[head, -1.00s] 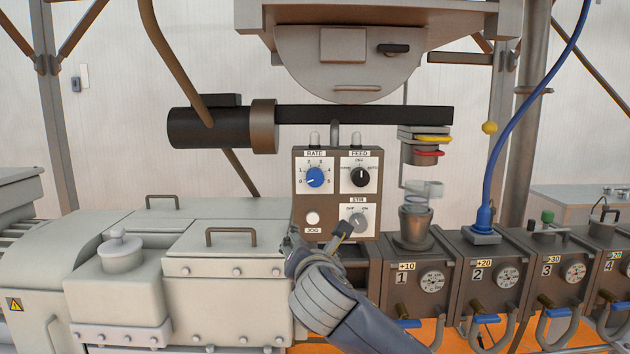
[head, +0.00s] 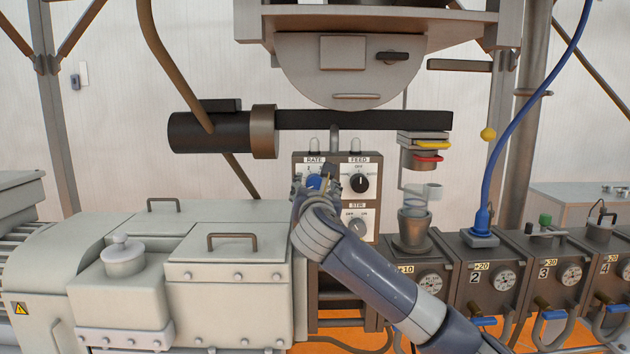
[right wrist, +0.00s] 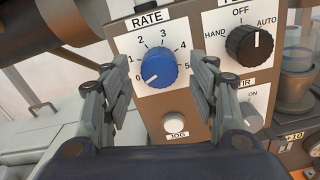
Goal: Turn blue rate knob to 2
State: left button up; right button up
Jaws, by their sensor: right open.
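The blue rate knob (right wrist: 158,69) is on the control box (head: 370,226), under the RATE label, with a scale from 0 to 5. Its white mark points down-left, at about 0. My right gripper (right wrist: 158,74) is open and empty. In the right wrist view its two fingers stand apart left and right of the knob, with clear space between each finger and the knob. In the head view the right gripper (head: 315,188) is in front of the knob and partly hides it and its scale. My left gripper is not in view.
The black feed knob (right wrist: 247,44) sits right of the rate knob, pointing near AUTO. The white JOG button (right wrist: 177,123) is below. The grey STIR knob (head: 358,227) is at lower right. A metal cup (head: 413,231) stands right of the box.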

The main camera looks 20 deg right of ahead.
jog(key=shift+x, duration=1.05)
jog(key=shift+c, duration=0.3)
jog(key=c, duration=1)
jog(key=m, duration=0.4)
jog(key=shift+a+p, duration=0.1)
jog(key=shift+p, duration=0.25)
jog(key=m, duration=0.4)
jog(key=shift+m, duration=0.3)
jog(key=m+b, duration=0.1)
jog(key=m, duration=0.3)
jog(key=m+b, duration=0.1)
jog(key=m, duration=0.4)
